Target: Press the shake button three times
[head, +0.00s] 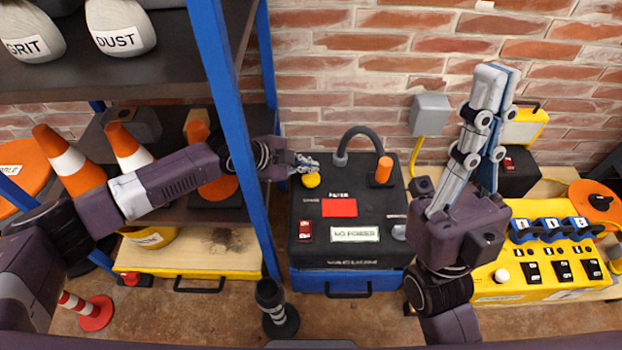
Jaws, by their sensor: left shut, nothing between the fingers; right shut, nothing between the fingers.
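The black vacuum (377,263) stands in the middle of the head view on a blue base. Its top carries a yellow round button (311,181) with a small label below it that seems to read SHAKE. My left gripper (308,163) reaches in from the left, past the blue shelf post, and is shut and empty. Its fingertips are right behind the yellow button in the picture; I cannot tell whether they touch it. My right gripper (500,85) is shut and empty, pointing up in front of the brick wall, right of the vacuum.
The vacuum also has a red panel (339,208), a red switch (305,230), a NO POWER display (354,234), a hose (358,133) and an orange cylinder (384,170). A blue shelf post (228,103) stands close to my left arm. A yellow power box (520,275) is at right.

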